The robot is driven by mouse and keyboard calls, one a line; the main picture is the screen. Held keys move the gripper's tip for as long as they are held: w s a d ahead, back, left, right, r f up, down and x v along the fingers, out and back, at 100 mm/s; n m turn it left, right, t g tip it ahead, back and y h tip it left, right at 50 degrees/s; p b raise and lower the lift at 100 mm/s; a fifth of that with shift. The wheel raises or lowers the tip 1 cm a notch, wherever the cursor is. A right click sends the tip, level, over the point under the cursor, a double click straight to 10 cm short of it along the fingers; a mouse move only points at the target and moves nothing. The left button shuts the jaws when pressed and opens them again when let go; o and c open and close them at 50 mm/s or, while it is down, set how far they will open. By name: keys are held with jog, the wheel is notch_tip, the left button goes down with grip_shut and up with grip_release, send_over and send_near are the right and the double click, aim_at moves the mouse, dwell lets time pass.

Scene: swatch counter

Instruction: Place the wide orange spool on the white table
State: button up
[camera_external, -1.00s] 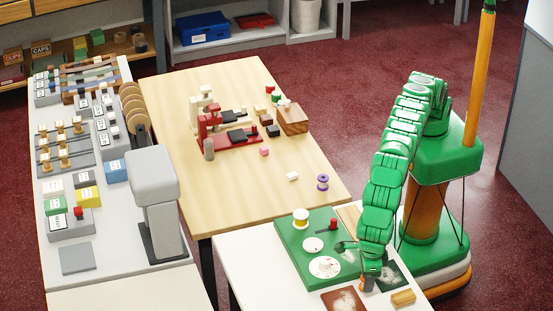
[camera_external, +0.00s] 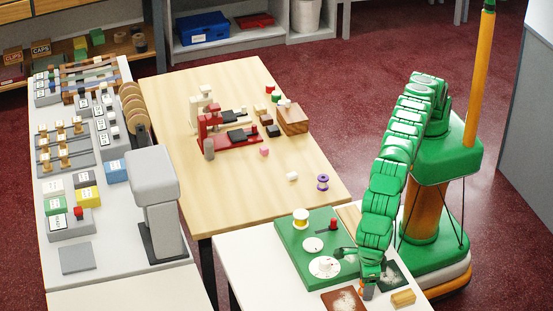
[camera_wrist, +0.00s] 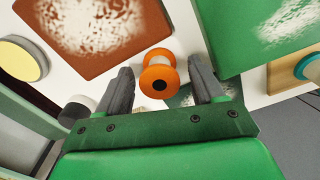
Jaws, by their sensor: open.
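The orange spool (camera_wrist: 160,80) shows in the wrist view between the two grey fingers, with a dark hole in its end and a pale band around its middle. My gripper (camera_wrist: 159,66) is open, with a finger on each side of the spool and visible gaps between. In the external view my gripper (camera_external: 368,289) is low at the front of the white table (camera_external: 238,253), between two dark boards. The spool is mostly hidden there by my gripper. I cannot tell from the wrist view exactly what the spool rests on.
A green board (camera_external: 290,241) with a yellow-white spool (camera_external: 300,218) and white discs lies left of my arm. A brown patchy board (camera_external: 344,300) and a tan block (camera_external: 403,298) lie close to my gripper. The white table's left part is bare. A purple spool (camera_external: 323,182) stands on the wooden table (camera_external: 240,205).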

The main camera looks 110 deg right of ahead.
jog(key=shift+a+r, duration=0.1)
jog(key=shift+r, duration=3.75)
